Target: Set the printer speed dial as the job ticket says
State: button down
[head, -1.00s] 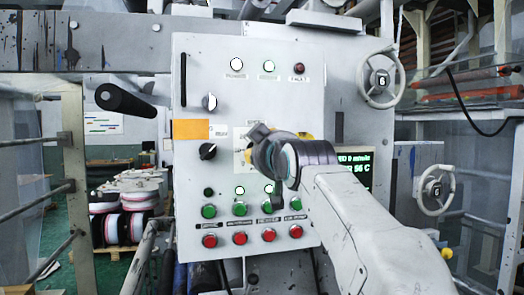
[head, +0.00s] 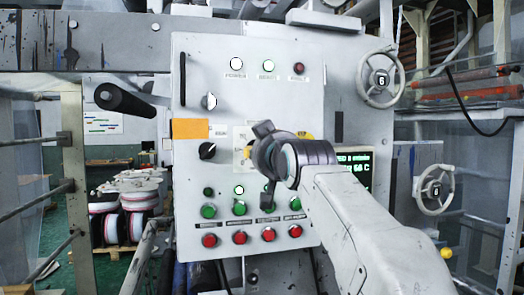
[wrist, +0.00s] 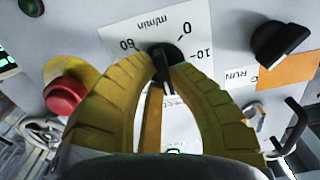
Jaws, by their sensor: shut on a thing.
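The speed dial (wrist: 166,62) is a black knob on a white plate (wrist: 205,60) marked m/min, with 0, 10 and 60 showing upside down in the wrist view. The full pointer setting cannot be read. In the head view my gripper (head: 258,152) is against the grey control panel (head: 225,85) and hides the dial. An orange card (head: 190,129) is at the panel's left; no writing on it can be read.
A red mushroom button (wrist: 65,95) on yellow sits close beside my finger. A black RUN knob (wrist: 281,42) is on the other side. Green buttons (head: 208,211) and red buttons (head: 209,240) lie below my gripper. A green-text display (head: 358,168) is partly hidden by my arm.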

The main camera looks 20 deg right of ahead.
jog(key=c, duration=1.1)
grip_release()
jog(key=shift+r, duration=0.1)
jog(key=shift+c, duration=0.2)
jog(key=shift+s+a, duration=0.1)
jog(key=s, duration=1.1)
jog(key=shift+s, duration=0.4)
